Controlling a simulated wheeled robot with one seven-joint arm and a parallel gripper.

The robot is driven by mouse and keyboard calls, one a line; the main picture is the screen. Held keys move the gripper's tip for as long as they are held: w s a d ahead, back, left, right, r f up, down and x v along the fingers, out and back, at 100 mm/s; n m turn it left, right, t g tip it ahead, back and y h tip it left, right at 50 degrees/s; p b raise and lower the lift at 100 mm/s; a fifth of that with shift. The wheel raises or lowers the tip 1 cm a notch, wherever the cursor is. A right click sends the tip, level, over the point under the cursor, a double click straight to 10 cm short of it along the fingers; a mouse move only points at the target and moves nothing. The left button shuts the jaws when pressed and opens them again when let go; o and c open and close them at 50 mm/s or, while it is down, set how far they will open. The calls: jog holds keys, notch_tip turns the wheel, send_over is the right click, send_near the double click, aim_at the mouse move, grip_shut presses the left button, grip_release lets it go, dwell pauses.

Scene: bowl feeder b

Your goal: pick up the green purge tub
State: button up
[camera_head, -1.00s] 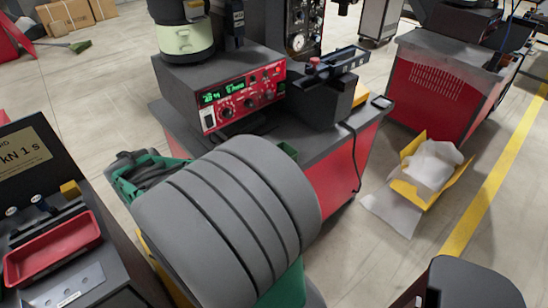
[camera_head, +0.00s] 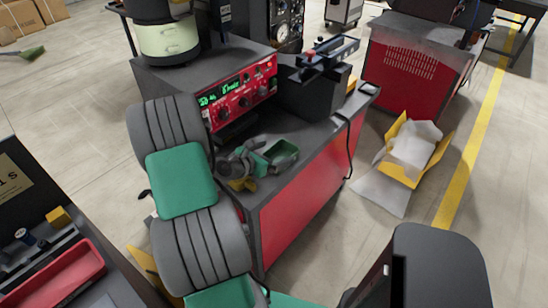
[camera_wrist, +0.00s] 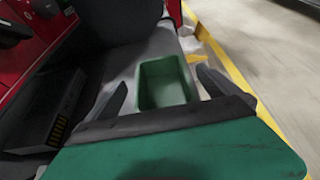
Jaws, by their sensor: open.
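The green purge tub (camera_head: 282,154) is a small, open-topped rectangular tub. It stands upright on the dark top of a red-sided bench (camera_head: 318,148), close to the front edge. In the wrist view the tub (camera_wrist: 164,84) is in the middle, and no contents show in it. My gripper (camera_head: 258,160) is low over the bench, just left of the tub in the head view. In the wrist view its two dark fingers (camera_wrist: 162,80) are spread, one on each side of the tub. Contact with the tub cannot be told.
A red-fronted control box (camera_head: 238,97) with a green display stands behind my gripper. A dark device with a bar (camera_head: 320,78) stands beyond the tub. A yellow bin (camera_head: 400,171) with white bags is on the floor at right. A red tray (camera_head: 60,276) lies at lower left.

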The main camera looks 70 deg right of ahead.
aim_at(290, 148)
jog(key=x, duration=0.3)
jog(key=f+x, duration=0.1)
jog(key=x, duration=0.2)
jog(key=shift+p, duration=0.3)
jog(key=shift+c, duration=0.6)
jog(key=c, duration=1.4)
